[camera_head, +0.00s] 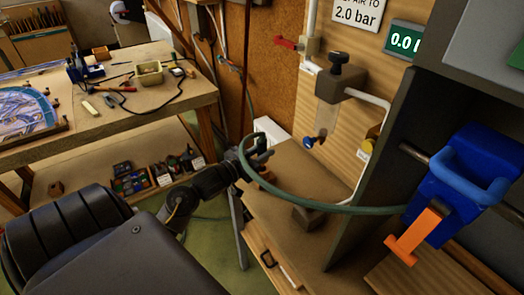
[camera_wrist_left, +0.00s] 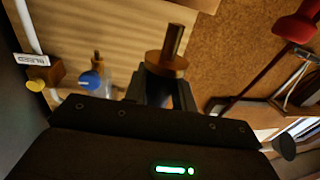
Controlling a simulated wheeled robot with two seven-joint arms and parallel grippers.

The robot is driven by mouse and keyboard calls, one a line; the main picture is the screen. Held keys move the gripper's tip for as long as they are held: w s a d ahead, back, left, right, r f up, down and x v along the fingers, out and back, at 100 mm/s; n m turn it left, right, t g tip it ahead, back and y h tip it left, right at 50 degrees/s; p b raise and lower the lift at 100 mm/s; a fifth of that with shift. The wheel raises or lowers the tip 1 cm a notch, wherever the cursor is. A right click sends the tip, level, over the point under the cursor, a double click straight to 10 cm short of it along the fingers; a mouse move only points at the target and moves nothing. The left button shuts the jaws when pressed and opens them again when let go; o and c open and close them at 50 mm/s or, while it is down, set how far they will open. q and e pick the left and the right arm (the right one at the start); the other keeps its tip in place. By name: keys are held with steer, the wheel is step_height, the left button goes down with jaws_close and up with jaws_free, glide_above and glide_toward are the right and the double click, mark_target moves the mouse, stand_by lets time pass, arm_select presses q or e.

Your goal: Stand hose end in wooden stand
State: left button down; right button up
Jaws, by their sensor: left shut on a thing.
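My left gripper (camera_head: 258,157) is shut on the hose end, above the left part of the brown bench at the wall. In the left wrist view the brass-coloured hose end (camera_wrist_left: 168,62) sticks out between the gripper's fingers (camera_wrist_left: 163,92). The green hose (camera_head: 330,207) bends at the gripper and sags rightward to the blue unit. A brown wooden block (camera_head: 306,216), which looks like the wooden stand, sits on the bench right of and below the gripper. What lies behind the gripper is partly hidden. My right gripper is not in view.
A blue unit with an orange handle (camera_head: 415,238) hangs at the right beside a dark upright panel (camera_head: 375,170). A blue knob (camera_head: 310,142) and pipes stand at the wall. A cluttered workbench (camera_head: 130,105) is at the left, with bins of parts (camera_head: 160,173) below.

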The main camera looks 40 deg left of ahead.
mark_target(262, 166)
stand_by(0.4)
arm_select(q)
steer(key=shift+r+p, duration=0.1)
steer(key=shift+p, duration=0.25)
steer(key=shift+f, duration=0.4)
steer(key=shift+f+b, duration=1.15)
steer(key=shift+f, duration=0.55)
steer(key=c, duration=1.1)
jaws_free()
steer(key=shift+o, duration=0.2)
steer(key=shift+s, duration=0.1)
